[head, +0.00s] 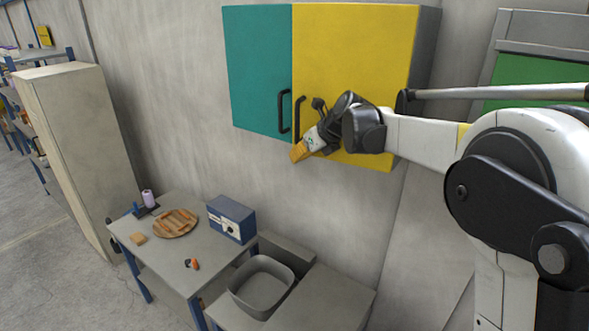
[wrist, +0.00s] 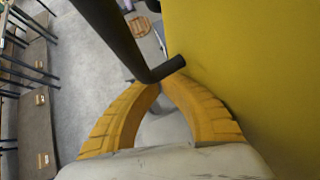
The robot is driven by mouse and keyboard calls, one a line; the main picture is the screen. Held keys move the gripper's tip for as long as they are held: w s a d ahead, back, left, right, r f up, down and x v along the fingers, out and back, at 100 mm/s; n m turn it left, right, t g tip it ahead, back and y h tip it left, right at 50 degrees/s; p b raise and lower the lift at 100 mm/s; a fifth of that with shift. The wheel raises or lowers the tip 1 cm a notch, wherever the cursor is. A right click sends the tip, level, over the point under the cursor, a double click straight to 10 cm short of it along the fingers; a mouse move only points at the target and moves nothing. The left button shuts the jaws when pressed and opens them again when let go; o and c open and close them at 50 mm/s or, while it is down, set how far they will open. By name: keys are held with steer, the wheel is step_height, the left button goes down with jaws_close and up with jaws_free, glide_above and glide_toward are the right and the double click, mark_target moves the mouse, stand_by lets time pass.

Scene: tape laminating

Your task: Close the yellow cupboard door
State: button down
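The yellow cupboard door (head: 350,50) is the right door of a wall cupboard. In the head view it looks flush, or nearly flush, with the teal door (head: 258,65) on its left; a small gap cannot be ruled out. Its black handle (head: 299,118) is near its left edge. My gripper (head: 297,153) is in front of the door's lower left part, by the handle. In the wrist view its yellow fingers (wrist: 157,88) meet at the tips, with nothing seen between them. The handle (wrist: 115,38) crosses in front of the tips, and the yellow door (wrist: 250,70) fills the right side.
Below the cupboard stand a table (head: 200,262) with a round wooden tray (head: 160,229) and a blue box (head: 232,219), and a grey bin (head: 261,302). A tall beige cabinet (head: 85,150) stands at the left. The space left of the cupboard is clear.

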steer(key=w, duration=0.1)
steer(key=w+d, duration=0.1)
steer(key=w, duration=0.1)
steer(key=shift+w+d+m, duration=0.15)
steer(key=shift+d+m, duration=0.05)
steer(key=shift+m, duration=0.2)
steer(key=shift+w+d+r+m+t+h, duration=0.2)
steer(key=shift+w+d+m+t+h, duration=0.1)
steer(key=shift+w+d+t+h, duration=0.15)
